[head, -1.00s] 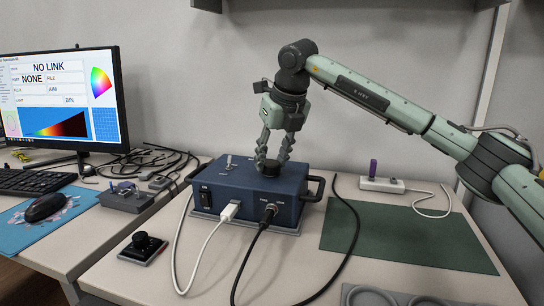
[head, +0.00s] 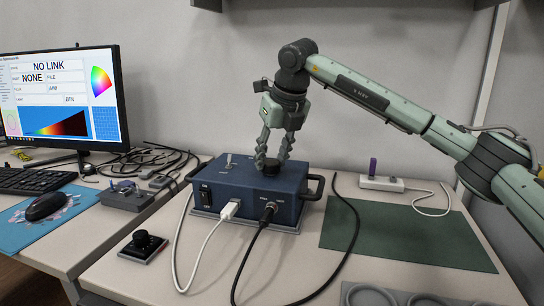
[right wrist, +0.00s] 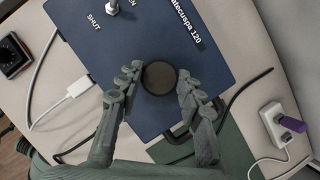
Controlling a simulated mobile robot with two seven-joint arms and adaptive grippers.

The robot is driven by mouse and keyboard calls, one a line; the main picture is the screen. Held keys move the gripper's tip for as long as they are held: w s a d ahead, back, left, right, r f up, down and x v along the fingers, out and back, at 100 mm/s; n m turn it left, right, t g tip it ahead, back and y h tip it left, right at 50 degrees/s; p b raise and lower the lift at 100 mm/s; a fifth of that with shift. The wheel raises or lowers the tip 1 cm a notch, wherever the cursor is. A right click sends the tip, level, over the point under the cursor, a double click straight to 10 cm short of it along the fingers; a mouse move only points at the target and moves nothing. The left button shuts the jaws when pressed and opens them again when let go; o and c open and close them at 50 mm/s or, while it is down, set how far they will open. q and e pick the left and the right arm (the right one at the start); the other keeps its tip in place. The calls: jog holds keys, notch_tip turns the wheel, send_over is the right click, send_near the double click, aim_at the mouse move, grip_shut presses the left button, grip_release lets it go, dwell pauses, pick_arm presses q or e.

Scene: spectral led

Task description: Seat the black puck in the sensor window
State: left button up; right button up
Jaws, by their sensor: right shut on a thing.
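The black puck (right wrist: 159,78) is a dark disc between my right gripper's fingertips in the right wrist view. In the head view it shows as a dark shape (head: 271,167) at the top of the blue box (head: 262,190). My right gripper (head: 273,158) points down over the box, its fingers closed on the puck's sides. The sensor window cannot be made out; the puck and fingers cover that part of the box top. I cannot tell whether the puck touches the lid. My left gripper is not in view.
A toggle switch (head: 228,160) stands up from the box top, left of the gripper. White and black cables (head: 243,262) run from the box front. A black knob unit (head: 143,246) sits at front left. The green mat (head: 405,236) at right is clear.

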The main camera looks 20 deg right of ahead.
jog(key=shift+s+f, duration=0.15)
jog(key=shift+f, duration=0.45)
jog(key=o, duration=1.3)
jog(key=shift+r, duration=0.2)
jog(key=shift+r, duration=0.25)
jog(key=v, duration=1.1)
jog(key=shift+r, duration=0.2)
